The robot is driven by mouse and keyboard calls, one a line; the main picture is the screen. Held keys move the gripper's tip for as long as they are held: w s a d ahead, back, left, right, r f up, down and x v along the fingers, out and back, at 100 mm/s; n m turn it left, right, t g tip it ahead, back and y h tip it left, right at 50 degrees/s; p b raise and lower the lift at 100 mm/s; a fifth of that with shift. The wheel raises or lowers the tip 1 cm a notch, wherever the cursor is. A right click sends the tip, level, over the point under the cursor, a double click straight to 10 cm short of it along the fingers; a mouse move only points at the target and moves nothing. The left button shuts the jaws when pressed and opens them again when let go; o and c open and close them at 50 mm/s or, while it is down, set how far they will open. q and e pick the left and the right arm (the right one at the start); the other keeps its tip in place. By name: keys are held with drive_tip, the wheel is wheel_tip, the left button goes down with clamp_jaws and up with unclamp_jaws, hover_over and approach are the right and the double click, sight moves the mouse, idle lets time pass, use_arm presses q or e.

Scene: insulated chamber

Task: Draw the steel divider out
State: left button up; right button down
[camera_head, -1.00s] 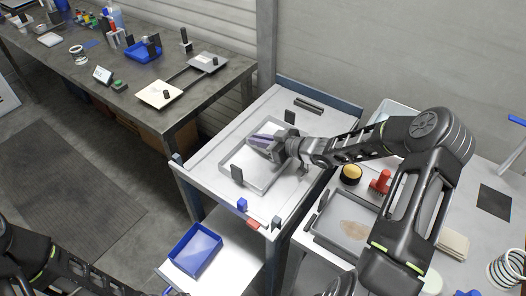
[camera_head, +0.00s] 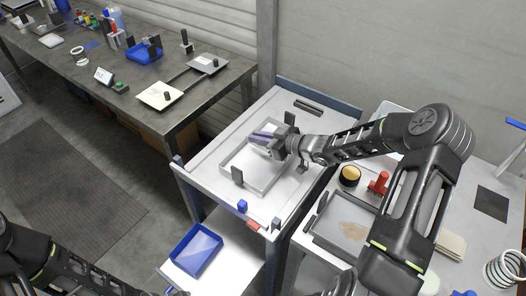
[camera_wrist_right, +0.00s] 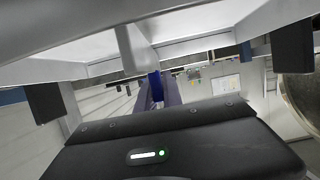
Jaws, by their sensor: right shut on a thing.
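My right gripper (camera_head: 262,138) reaches in from the right over a shallow pale steel tray (camera_head: 238,178) on the cart top. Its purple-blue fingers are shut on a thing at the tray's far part. In the right wrist view a flat grey steel strip (camera_wrist_right: 135,48), which looks like the steel divider, runs up to the fingers (camera_wrist_right: 157,88). The fingers and hand hide most of the held part in the head view. I cannot tell how far the divider stands clear of the tray. My left gripper is barely visible at the bottom edge.
A blue bin (camera_head: 196,250) is on the lower shelf.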

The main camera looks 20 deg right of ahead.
drive_tip(key=shift+r+p, duration=1.55)
drive_tip(key=shift+r, duration=0.6)
